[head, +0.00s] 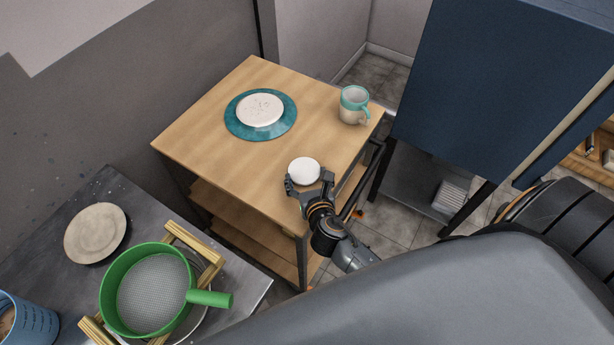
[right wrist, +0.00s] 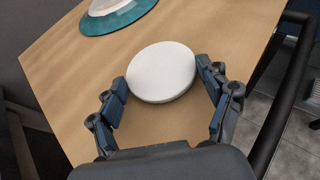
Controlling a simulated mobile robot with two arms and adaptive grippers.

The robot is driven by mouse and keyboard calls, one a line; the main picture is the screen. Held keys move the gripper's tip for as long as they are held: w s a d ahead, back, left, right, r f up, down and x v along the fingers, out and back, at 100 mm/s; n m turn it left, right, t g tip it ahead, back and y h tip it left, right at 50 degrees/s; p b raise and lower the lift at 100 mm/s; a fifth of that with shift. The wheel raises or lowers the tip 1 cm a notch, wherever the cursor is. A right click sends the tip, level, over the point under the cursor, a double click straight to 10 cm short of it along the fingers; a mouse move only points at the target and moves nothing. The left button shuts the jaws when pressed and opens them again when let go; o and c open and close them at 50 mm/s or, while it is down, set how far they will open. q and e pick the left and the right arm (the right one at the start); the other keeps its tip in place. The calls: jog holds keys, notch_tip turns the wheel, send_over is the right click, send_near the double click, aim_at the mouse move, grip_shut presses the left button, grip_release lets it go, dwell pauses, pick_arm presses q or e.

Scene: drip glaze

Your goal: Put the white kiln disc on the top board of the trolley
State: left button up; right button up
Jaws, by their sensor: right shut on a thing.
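The white kiln disc (head: 304,170) is between the fingers of my right gripper (head: 308,181), at the near right part of the trolley's wooden top board (head: 215,135). The right wrist view also shows the disc (right wrist: 161,72), lying nearly flat, with the blue-grey fingertips (right wrist: 162,88) on its two sides. My right gripper is shut on it. The disc is over the board, at or very close to its surface; I cannot tell whether it touches. My left gripper is not in view.
A teal-rimmed plate (head: 285,117) lies on the board's far left part, and a teal and white mug (head: 354,105) stands at its right edge. A dark bench on the left bears a green sieve (head: 108,290) and a round grey-beige disc (head: 95,232). The board's middle is clear.

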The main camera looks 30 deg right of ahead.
jog(key=o, duration=1.2)
jog(key=shift+f, duration=0.1)
jog(key=shift+s, duration=0.1)
jog(key=b+v, duration=0.1)
jog(key=v, duration=1.1)
jog(key=shift+d, duration=0.1)
